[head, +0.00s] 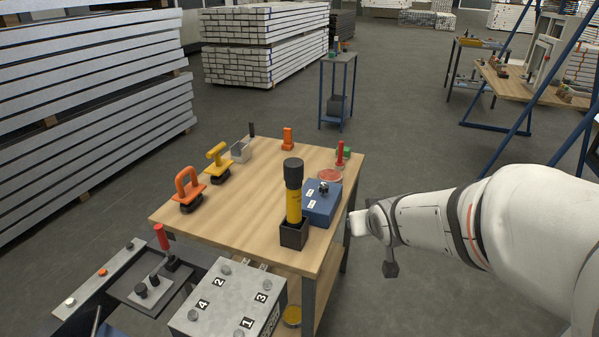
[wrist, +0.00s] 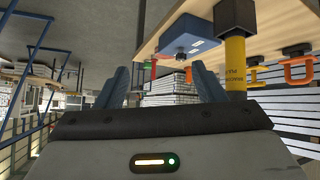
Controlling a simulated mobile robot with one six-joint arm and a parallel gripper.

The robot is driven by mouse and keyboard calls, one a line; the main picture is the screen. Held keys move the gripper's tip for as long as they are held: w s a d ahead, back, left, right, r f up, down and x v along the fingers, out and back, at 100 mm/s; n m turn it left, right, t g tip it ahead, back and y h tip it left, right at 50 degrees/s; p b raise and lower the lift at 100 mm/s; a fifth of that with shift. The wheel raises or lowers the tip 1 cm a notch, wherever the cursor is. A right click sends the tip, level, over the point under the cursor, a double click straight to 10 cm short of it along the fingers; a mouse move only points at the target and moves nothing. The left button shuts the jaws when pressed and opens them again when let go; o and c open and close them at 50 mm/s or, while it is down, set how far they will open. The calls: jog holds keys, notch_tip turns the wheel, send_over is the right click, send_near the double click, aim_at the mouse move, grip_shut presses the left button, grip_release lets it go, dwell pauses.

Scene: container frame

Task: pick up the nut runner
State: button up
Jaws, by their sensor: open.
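The nut runner, a yellow cylinder with a black top (head: 294,203), stands upright in a small dark square holder (head: 294,236) near the table's front right corner. In the wrist view, which is upside down, its yellow body (wrist: 235,66) hangs from the holder (wrist: 235,32), right of my fingers. My gripper (wrist: 163,80) is open, with nothing between its two fingers. In the head view my arm's end is just off the table's right edge, right of the nut runner and apart from it; the fingers are hard to make out there.
A blue box (head: 322,204) with a black knob stands close behind and right of the nut runner. The wooden table (head: 235,215) also carries orange-handled (head: 188,186) and yellow-handled (head: 217,160) tools at left. A grey numbered block (head: 230,300) lies in front. The table's middle is clear.

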aim_at(291, 198)
jog(key=w+a+f+n+t+y+b, duration=0.1)
jog(key=w+a+f+y+b, duration=0.1)
jog(key=w+a+y, duration=0.1)
jog(key=w+a+f+n+t+y+b, duration=0.2)
jog(key=w+a+y, duration=0.1)
jog(key=a, duration=0.3)
jog(key=w+a+f+n+t+y+b, duration=0.1)
jog(key=w+a+f+n+y+b, duration=0.1)
jog(key=w+a+y, duration=0.2)
jog(key=shift+a+f+t, duration=0.2)
jog(key=shift+a+t, duration=0.1)
jog(key=shift+t, duration=0.1)
jog(key=shift+w+a+y, duration=0.2)
jog(key=shift+a+y, duration=0.1)
jog(key=x, duration=0.7)
jog(key=shift+d+f, duration=0.15)
jog(key=shift+f, duration=0.05)
jog(key=shift+c, duration=0.2)
grip_shut()
jog(key=shift+w+r, duration=0.1)
